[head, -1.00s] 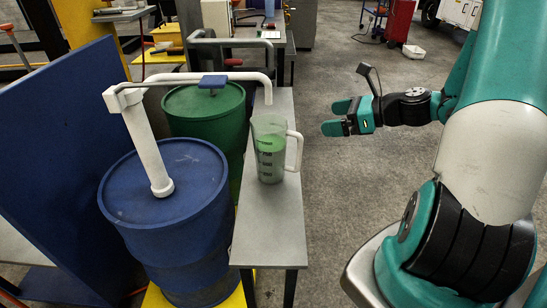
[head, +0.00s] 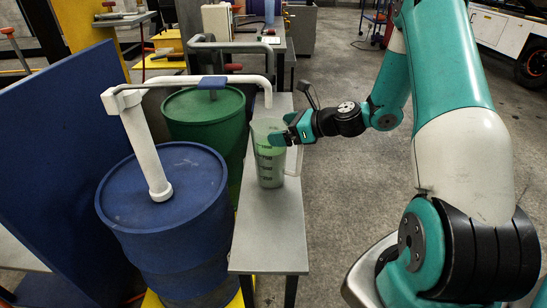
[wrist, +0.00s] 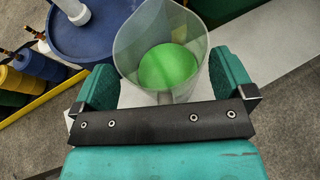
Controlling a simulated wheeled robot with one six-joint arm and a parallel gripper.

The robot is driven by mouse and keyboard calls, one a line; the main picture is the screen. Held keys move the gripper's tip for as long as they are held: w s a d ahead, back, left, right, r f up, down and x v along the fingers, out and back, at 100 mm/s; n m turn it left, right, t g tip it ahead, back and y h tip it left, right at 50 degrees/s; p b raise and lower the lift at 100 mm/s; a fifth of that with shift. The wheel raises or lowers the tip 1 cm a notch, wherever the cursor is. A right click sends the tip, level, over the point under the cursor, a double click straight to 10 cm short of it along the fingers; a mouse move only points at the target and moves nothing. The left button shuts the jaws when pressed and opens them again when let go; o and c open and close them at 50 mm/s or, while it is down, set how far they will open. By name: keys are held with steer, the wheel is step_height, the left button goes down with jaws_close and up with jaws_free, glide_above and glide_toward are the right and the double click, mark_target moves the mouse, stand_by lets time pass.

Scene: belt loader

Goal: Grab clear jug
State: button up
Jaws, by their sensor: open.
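The clear jug (head: 268,165) stands upright on the narrow grey bench, with green liquid inside and dark marks on its side. In the wrist view the jug (wrist: 128,50) is seen from above, its mouth open and the green liquid low inside. My gripper (head: 280,131) is at the upper right side of the jug. In the wrist view its two teal fingers (wrist: 168,80) stand apart on either side of the jug's near part. I cannot tell whether a finger touches the jug.
A white pump spout (head: 268,95) hangs just above the jug's rim. The blue drum (head: 150,215) and the green drum (head: 205,112) stand left of the grey bench (head: 270,245). The floor (head: 350,200) right of the bench is clear.

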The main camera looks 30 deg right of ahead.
steer(key=c, duration=1.3)
steer(key=shift+r, duration=0.1)
steer(key=c, duration=0.4)
